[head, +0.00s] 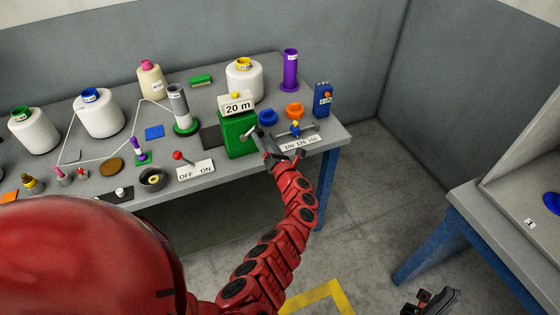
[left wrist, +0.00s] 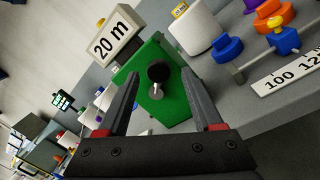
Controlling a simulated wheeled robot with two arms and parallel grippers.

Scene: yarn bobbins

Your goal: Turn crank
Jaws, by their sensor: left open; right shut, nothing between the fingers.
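The green box (head: 238,136) with a "20 m" sign (head: 237,105) stands near the front edge of the table. Its crank (head: 251,134) sticks out of the side facing my left gripper. In the left wrist view, the crank's dark round knob (left wrist: 159,72) and short silver rod show against the green box (left wrist: 178,108). My left gripper (head: 279,151) is open, in front of the box at the table edge. In the left wrist view, the knob appears between its fingers (left wrist: 159,80); contact cannot be told. My right gripper (head: 432,301) is shut and empty at bottom right.
A slider with a "100 125 150" scale (head: 300,143) lies right of the box. Blue (head: 268,117) and orange (head: 294,111) knobs stand behind it. An OFF/ON switch plate (head: 196,170) lies left. Several yarn bobbins stand farther back. Floor separates another table (head: 470,205) at right.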

